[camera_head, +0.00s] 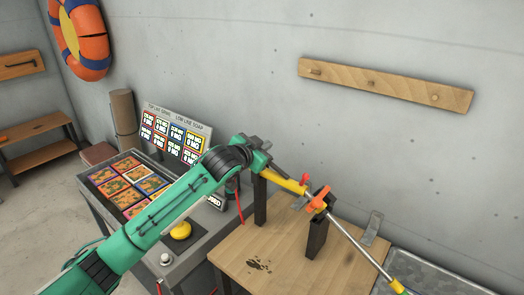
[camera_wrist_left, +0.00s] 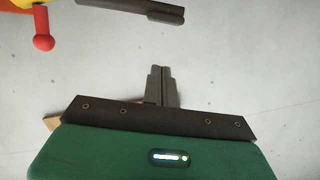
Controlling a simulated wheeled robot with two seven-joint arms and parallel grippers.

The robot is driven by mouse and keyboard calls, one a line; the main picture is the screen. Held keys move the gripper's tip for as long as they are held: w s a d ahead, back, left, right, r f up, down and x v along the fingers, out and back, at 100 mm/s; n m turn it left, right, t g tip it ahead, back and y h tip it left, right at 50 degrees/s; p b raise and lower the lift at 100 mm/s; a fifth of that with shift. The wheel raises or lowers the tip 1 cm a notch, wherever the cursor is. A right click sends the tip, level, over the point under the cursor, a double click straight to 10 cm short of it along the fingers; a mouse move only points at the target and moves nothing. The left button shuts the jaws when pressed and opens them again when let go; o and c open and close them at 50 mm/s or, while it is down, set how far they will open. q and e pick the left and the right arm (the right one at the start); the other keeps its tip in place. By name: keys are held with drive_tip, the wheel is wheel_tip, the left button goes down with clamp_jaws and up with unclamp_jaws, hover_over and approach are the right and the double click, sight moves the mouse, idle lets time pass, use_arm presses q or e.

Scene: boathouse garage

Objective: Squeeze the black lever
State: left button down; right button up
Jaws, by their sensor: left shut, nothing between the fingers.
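A long tool lies over the wooden bench, with a yellow grip section (camera_head: 283,181), a red ball knob (camera_head: 305,178), an orange part and a thin metal shaft. In the left wrist view, a dark lever (camera_wrist_left: 135,10) runs along the top edge, right of the red knob (camera_wrist_left: 43,42); I take it to be the black lever. My left gripper (camera_head: 266,143) is by the yellow end of the tool. Its fingers (camera_wrist_left: 162,86) are together and empty, apart from the lever in the wrist picture. My right gripper is not in view.
The wooden bench (camera_head: 275,265) has two dark upright posts, one of them (camera_head: 316,238) below the orange part. A metal tray (camera_head: 435,278) is at the right. A game console with a yellow button (camera_head: 181,230) stands left, beneath my arm. A peg rail (camera_head: 385,85) is on the wall.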

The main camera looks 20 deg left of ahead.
sight(274, 166)
use_arm(q)
drive_tip(key=f, duration=0.1)
drive_tip(key=f+p, duration=0.1)
drive_tip(key=w+a+f, duration=0.1)
drive_tip(key=f, duration=0.1)
drive_tip(key=shift+w, duration=0.1)
drive_tip(key=shift+w+a+f+n+h+p, duration=0.1)
drive_tip(key=shift+a+f+n+h+p, duration=0.25)
drive_tip(key=shift+f+n, duration=0.35)
drive_tip(key=shift+w+a+f+n+h+p, duration=0.15)
drive_tip(key=shift+a+f+n+p, duration=0.15)
drive_tip(key=shift+a+f+n, duration=0.25)
drive_tip(key=shift+s+d+f, duration=0.1)
drive_tip(key=shift+d+f, duration=0.1)
idle(0.5)
idle(4.0)
